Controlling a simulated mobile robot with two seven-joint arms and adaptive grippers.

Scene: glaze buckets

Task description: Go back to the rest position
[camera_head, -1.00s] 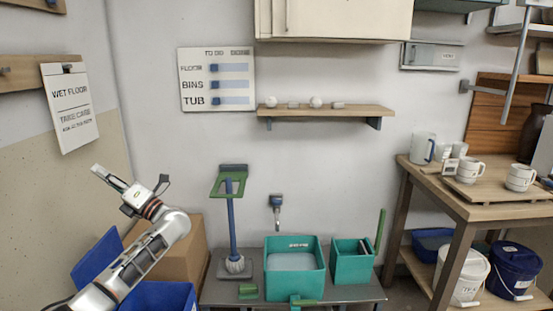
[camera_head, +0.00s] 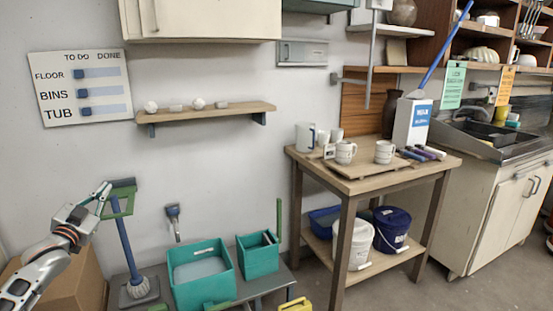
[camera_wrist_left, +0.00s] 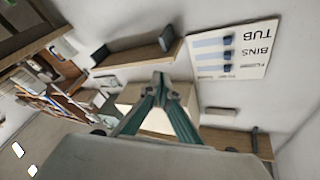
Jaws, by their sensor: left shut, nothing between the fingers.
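My left gripper (camera_head: 102,194) is at the left of the head view, in front of the wall. My right gripper is in no view. A white bucket (camera_head: 352,245) and a dark blue bucket (camera_head: 391,229) stand on the lower shelf of the wooden table (camera_head: 344,192).
Teal tubs (camera_head: 203,284) stand on a low grey bench below the wall shelf (camera_head: 205,112). A cardboard box (camera_head: 78,290) is behind my left arm. Mugs (camera_head: 384,151) stand on the table's tray. A sink (camera_head: 492,140) is at the right. Floor is bare in front of the table.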

